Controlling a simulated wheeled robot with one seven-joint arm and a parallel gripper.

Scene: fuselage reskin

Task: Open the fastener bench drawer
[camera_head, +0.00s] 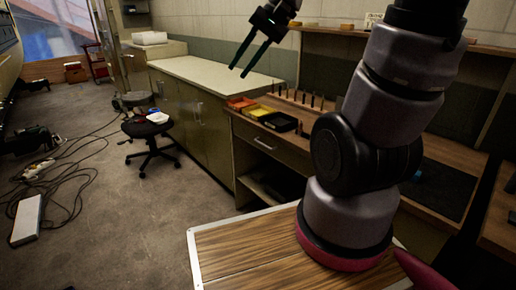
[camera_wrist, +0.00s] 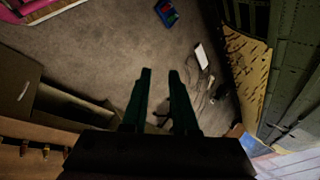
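The fastener bench (camera_head: 340,175) stands in the middle right, with a wooden top. Its drawer (camera_head: 285,154) is a tan front under the top and looks shut flush. A small pale handle (camera_head: 265,144) is on the drawer front. My gripper (camera_head: 238,71) is up above and behind the bench's left end in the head view, well apart from the handle. Its two dark green fingers are spread with nothing between them; they also show in the wrist view (camera_wrist: 160,72). What looks like the drawer front (camera_wrist: 18,75) lies at the left of the wrist view.
Red, yellow and black bins (camera_head: 278,121) and upright pegs stand on the bench top. An open shelf (camera_head: 268,186) lies below the drawer. A long cabinet (camera_head: 205,110) adjoins the bench. A stool (camera_head: 147,128) and cables (camera_head: 75,165) are on the floor at left.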

